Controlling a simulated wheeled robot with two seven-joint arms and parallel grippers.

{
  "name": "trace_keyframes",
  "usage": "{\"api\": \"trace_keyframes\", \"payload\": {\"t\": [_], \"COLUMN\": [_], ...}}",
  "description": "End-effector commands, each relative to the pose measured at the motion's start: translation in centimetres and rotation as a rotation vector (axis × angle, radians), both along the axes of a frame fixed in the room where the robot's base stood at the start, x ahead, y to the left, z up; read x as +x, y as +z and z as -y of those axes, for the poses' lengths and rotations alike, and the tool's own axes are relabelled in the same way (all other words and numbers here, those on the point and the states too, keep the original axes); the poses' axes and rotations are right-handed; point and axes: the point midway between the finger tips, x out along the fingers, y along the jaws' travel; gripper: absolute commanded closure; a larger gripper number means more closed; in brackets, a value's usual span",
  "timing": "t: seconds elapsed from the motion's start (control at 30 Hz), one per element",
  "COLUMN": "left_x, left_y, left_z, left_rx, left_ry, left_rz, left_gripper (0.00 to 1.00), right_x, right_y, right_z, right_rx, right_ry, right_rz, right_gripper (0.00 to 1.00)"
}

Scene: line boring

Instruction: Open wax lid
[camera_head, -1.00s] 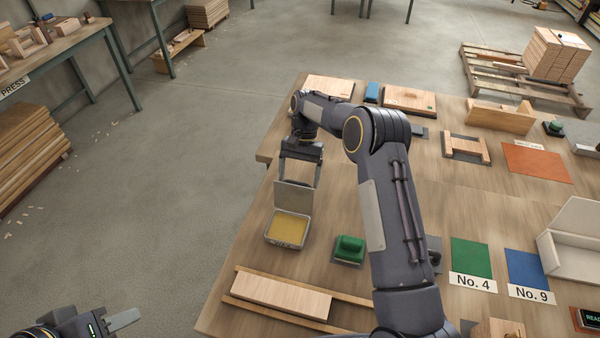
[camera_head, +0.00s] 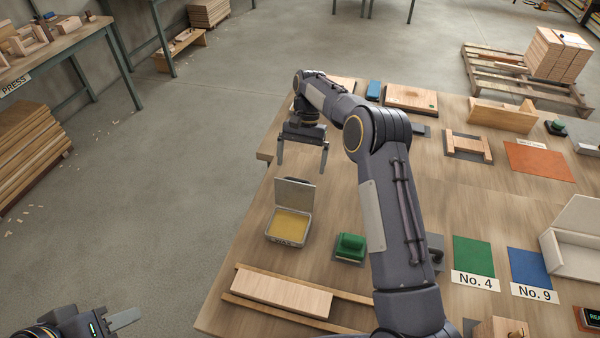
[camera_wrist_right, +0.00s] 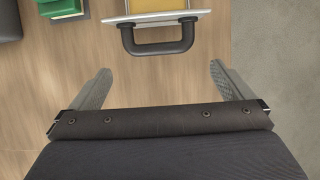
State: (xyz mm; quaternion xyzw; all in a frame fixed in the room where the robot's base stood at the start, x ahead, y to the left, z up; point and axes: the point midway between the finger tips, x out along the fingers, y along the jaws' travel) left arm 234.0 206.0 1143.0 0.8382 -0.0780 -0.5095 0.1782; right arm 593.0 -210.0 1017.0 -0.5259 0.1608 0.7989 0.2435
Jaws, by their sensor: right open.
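The wax tin (camera_head: 289,227) sits on the table's left part, with yellow wax inside. Its grey lid (camera_head: 295,193) stands up, open, at the tin's back edge. In the right wrist view, a dark handle (camera_wrist_right: 158,38) sticks out from the pale edge of the lid, with yellow wax (camera_wrist_right: 157,5) beyond. My right gripper (camera_head: 302,168) is open and empty, above and behind the lid, fingers pointing down and apart from it. Its spread fingers also show in the right wrist view (camera_wrist_right: 160,85). My left gripper (camera_head: 122,319) is at the bottom left, partly cut off, off the table.
A green-handled block (camera_head: 349,247) stands right of the tin. A pale board (camera_head: 281,291) lies between wooden rails in front. Green (camera_head: 474,257) and blue (camera_head: 529,268) mats lie to the right. My right arm hides part of the table's middle.

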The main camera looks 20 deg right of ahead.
Motion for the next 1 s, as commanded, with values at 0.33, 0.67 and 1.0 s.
{"api": "trace_keyframes", "payload": {"t": [0.33, 0.67, 1.0], "left_x": [0.0, 0.0, 0.0], "left_y": [-0.5, -0.5, -0.5], "left_z": [0.0, 0.0, 0.0], "left_rx": [0.000, 0.000, 0.000], "left_ry": [0.000, 0.000, 0.000], "left_rz": [0.000, 0.000, 0.000], "left_gripper": [0.64, 0.64, 0.64], "right_x": [1.1, 1.1, 1.1], "right_y": [3.2, 3.3, 3.3], "right_z": [0.7, 0.7, 0.7], "right_rx": [0.001, 0.001, 0.001], "right_ry": [0.001, 0.001, 0.001], "right_rz": [-0.003, -0.003, -0.003], "right_gripper": [0.00, 0.00, 0.00]}}
